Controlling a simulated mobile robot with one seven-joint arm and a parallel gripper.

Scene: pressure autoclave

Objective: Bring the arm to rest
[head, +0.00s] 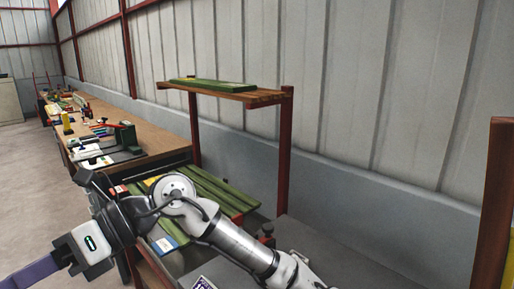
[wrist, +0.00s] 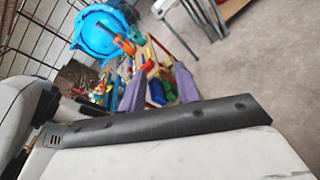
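My gripper shows at the lower left of the head view, with a purple finger (head: 30,275) reaching out past the left edge. My arm (head: 235,240) is bent and stretches from the lower middle to the left, in front of a green slatted surface (head: 215,190). In the wrist view the two purple fingers of my gripper (wrist: 160,90) stand apart with a gap between them. Nothing is seen held there; the coloured items in the gap look farther off. The fingertips are partly cut off or small, so fine detail is hidden.
A long wooden workbench (head: 155,138) with tools runs along the wall at left. A wooden shelf (head: 222,91) on red posts holds a green item (head: 214,85). The floor (head: 28,180) at left is clear. The wrist view shows a blue round object (wrist: 97,32) and wire mesh.

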